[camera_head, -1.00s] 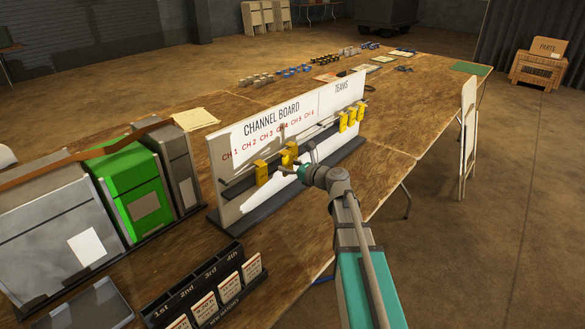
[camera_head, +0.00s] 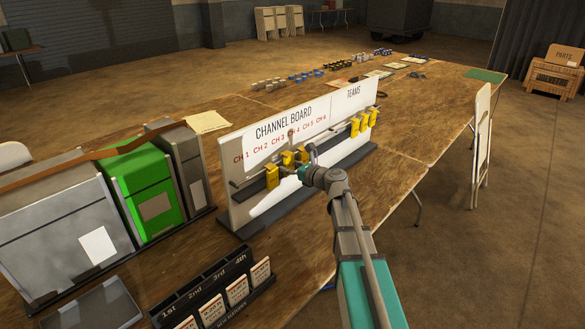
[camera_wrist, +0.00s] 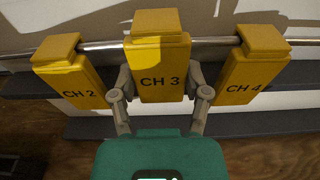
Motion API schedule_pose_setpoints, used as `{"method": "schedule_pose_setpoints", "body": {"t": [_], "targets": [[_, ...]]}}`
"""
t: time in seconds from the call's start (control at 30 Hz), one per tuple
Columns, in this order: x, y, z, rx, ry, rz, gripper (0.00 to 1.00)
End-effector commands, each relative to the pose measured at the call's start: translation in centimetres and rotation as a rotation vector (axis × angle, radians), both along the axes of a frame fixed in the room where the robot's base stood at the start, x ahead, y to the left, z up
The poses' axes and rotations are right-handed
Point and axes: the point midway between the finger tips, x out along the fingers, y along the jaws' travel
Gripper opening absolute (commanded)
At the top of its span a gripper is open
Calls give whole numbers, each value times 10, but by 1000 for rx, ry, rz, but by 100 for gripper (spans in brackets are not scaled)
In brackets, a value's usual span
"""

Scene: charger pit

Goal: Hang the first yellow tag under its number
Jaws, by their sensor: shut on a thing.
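The yellow tag marked CH 3 (camera_wrist: 159,82) is between the fingers of my gripper (camera_wrist: 160,85) in the wrist view. My gripper is shut on it. The tag's top overlaps the metal rail (camera_wrist: 212,41); I cannot tell whether it rests on it. The CH 2 tag (camera_wrist: 72,82) is to its left and the CH 4 tag (camera_wrist: 252,75) to its right, both on the rail. In the head view my gripper (camera_head: 301,171) is at the channel board (camera_head: 240,205), below its red channel numbers (camera_head: 280,143). The held tag (camera_head: 288,158) is partly hidden there.
Several yellow tags (camera_head: 364,121) hang under TEAMS at the board's right end. A green case (camera_head: 147,185) and grey cases stand left of the board. A black card rack (camera_head: 215,290) is in front. The table (camera_head: 410,150) right of the board is mostly clear.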

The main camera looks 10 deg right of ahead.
Motion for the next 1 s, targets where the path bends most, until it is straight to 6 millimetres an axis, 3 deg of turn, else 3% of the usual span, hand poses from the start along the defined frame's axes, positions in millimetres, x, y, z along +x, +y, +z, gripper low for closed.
{"method": "schedule_pose_setpoints", "body": {"t": [0.6,0.63,0.83,1.0], "targets": [[0,1,-8,0,0,1,19],[0,1,-8,0,0,1,63],[0,1,-8,0,0,1,100],[0,1,-8,0,0,2,100]]}}
